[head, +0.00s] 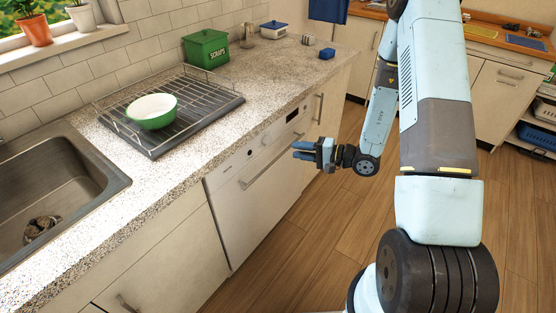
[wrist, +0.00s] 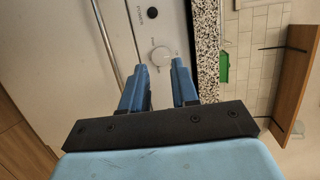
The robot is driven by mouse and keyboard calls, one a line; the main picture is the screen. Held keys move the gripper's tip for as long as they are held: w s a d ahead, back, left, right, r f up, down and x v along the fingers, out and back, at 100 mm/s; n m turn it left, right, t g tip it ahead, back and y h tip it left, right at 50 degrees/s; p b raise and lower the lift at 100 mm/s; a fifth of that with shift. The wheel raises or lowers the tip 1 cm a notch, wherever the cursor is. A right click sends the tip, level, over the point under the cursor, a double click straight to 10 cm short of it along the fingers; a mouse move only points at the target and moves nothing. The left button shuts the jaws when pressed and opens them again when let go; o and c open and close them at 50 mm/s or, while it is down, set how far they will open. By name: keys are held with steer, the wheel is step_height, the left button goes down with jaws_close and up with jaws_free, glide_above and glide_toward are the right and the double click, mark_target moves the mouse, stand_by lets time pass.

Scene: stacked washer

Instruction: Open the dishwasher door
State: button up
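The dishwasher (head: 235,208) is a white front under the counter, and its door looks closed. A long bar handle (head: 270,162) runs across its upper part, below a control strip with a dark display (head: 292,115). My gripper (head: 296,150) is in front of the upper right part of the door, near the handle's right end. In the wrist view, my blue fingers (wrist: 158,82) are spread apart with nothing between them. A round knob (wrist: 161,56) shows beyond them, and the handle (wrist: 105,42) lies left of both fingers. I cannot tell the exact distance to the door.
The speckled counter (head: 245,112) overhangs the dishwasher. It holds a drying rack (head: 190,128) with a green bowl (head: 152,110), and a green scraps box (head: 206,48). A sink (head: 60,190) is at left. The wooden floor (head: 310,245) before the door is clear apart from my own body.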

mark_target(277, 158)
step_height(277, 158, down, 10)
steer(key=w+d+m+t+h, duration=0.1)
steer(key=d+m+t+h, duration=0.1)
steer(key=d+t+h, duration=0.1)
steer(key=x, duration=1.3)
steer(key=shift+w+a+r, duration=0.25)
steer(key=shift+a+r, duration=0.05)
steer(key=shift+a, duration=0.1)
jaws_close()
